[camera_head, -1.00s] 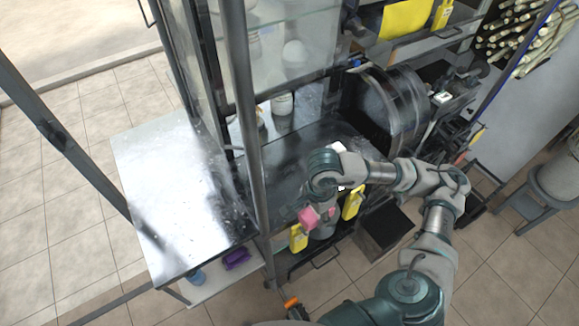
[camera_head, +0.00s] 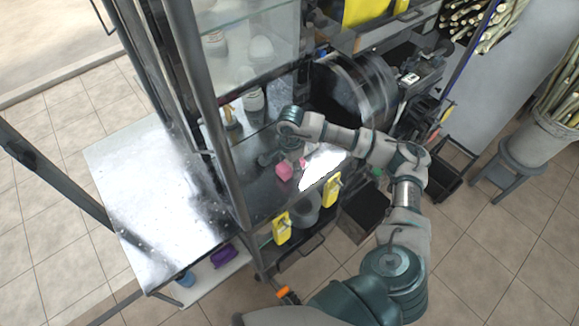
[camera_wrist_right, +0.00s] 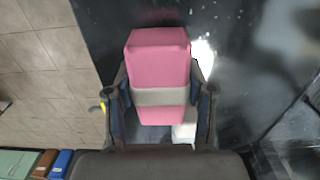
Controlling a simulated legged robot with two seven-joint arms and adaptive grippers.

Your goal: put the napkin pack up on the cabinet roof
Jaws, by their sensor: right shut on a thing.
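The napkin pack (camera_wrist_right: 158,62) is a pink block with a pale grey band around it. In the right wrist view it stands between the two fingers of my right gripper (camera_wrist_right: 157,105), which is shut on it. In the head view the pink pack (camera_head: 284,172) shows at the end of my right gripper (camera_head: 288,158), over the dark metal counter of the press cart. The cabinet (camera_head: 245,50) with glass panes stands at the upper left of the head view. I cannot make out its roof clearly. My left gripper is not in view.
A shiny metal side table (camera_head: 150,190) is at the left, with clear space on it. Dark posts (camera_head: 207,110) rise beside the cabinet. A bucket of cane (camera_head: 550,130) stands at the right.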

